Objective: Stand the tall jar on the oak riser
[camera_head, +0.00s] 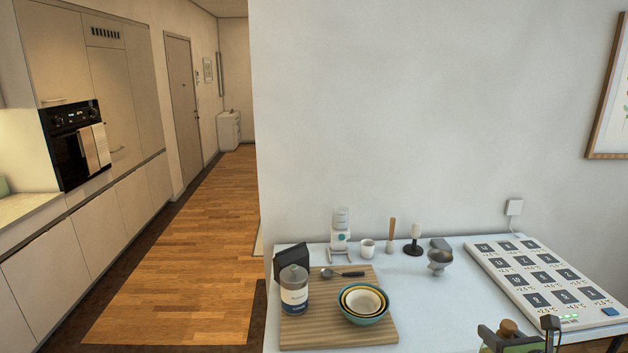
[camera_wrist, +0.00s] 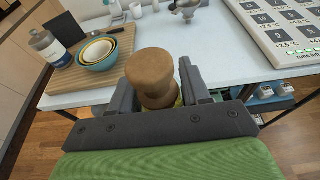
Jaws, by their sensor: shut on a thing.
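My gripper (camera_wrist: 155,95) is shut on a brown-topped thing (camera_wrist: 151,72), with a rounded wooden knob, a narrow waist and a hint of yellow-green below. Its lower part is hidden, so I cannot tell its height or whether it is the tall jar. In the head view the brown top (camera_head: 508,328) shows at the bottom right, by the table's front edge. A low grooved wooden slab (camera_head: 325,335), which looks like the oak riser, lies at the table's left. A labelled jar with a grey lid (camera_head: 294,290) stands upright on it, at its left side.
A white appliance, a cup, a pestle-like stick and a metal bowl stand behind. A large panel (camera_head: 545,280) covers the right.

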